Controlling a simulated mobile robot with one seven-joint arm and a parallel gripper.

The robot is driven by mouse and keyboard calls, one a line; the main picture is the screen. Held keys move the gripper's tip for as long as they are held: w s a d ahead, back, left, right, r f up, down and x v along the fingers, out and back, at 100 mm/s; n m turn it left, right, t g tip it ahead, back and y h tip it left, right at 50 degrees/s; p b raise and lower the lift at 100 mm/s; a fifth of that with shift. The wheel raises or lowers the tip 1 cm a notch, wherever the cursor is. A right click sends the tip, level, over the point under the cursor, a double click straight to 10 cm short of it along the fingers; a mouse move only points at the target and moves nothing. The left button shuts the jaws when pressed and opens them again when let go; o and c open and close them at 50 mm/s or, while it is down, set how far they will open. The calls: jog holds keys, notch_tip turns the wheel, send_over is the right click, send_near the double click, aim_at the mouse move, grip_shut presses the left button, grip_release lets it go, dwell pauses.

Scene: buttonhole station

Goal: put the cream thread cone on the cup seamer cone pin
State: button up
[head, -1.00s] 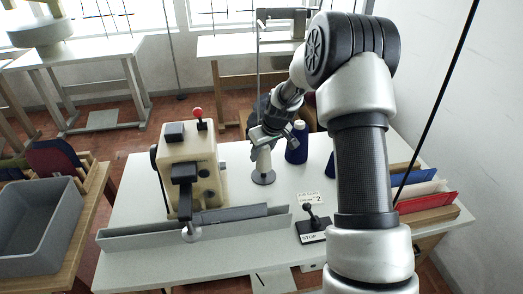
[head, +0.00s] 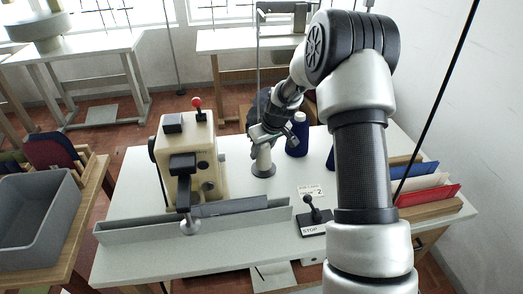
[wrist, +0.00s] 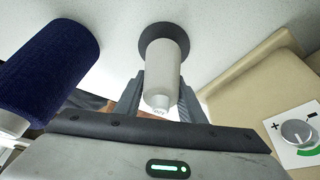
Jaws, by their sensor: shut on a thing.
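The cream thread cone (head: 263,157) is upright, with its lower end at a round grey base (head: 263,172) on the white table. In the wrist view the cone (wrist: 160,68) covers the middle of the dark disc (wrist: 165,32), so the pin itself is hidden. I cannot tell whether the cone fully touches the disc. My gripper (head: 270,136) is shut on the upper part of the cone. In the wrist view its fingers (wrist: 160,100) stand on either side of the cone near its pale tip.
A navy cone (head: 297,136) stands close by, at left in the wrist view (wrist: 48,62). The cream machine (head: 187,155) with a red knob stands left of the cone. A grey trough (head: 130,232), a lever box (head: 313,222) and coloured folders (head: 420,182) border the table.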

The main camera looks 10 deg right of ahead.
jog(key=shift+f+b, duration=0.3)
jog(key=shift+f, duration=0.15)
jog(key=o, duration=1.2)
jog(key=p+v, duration=0.2)
jog(key=v, duration=1.5)
jog(key=shift+r, duration=0.25)
jog(key=s+a+r+m+h, duration=0.1)
jog(key=s+a+r+m, duration=0.1)
jog(key=s+r, duration=1)
jog(key=s+m+t, duration=0.1)
jog(key=s+m, duration=0.1)
jog(key=s, duration=1.7)
jog(key=shift+m+h, duration=0.3)
jog(key=shift+h, duration=0.1)
notch_tip(320, 180, up, 16)
jog(key=p, duration=1.6)
jog(key=shift+s+r, duration=0.1)
jog(key=shift+s, duration=0.05)
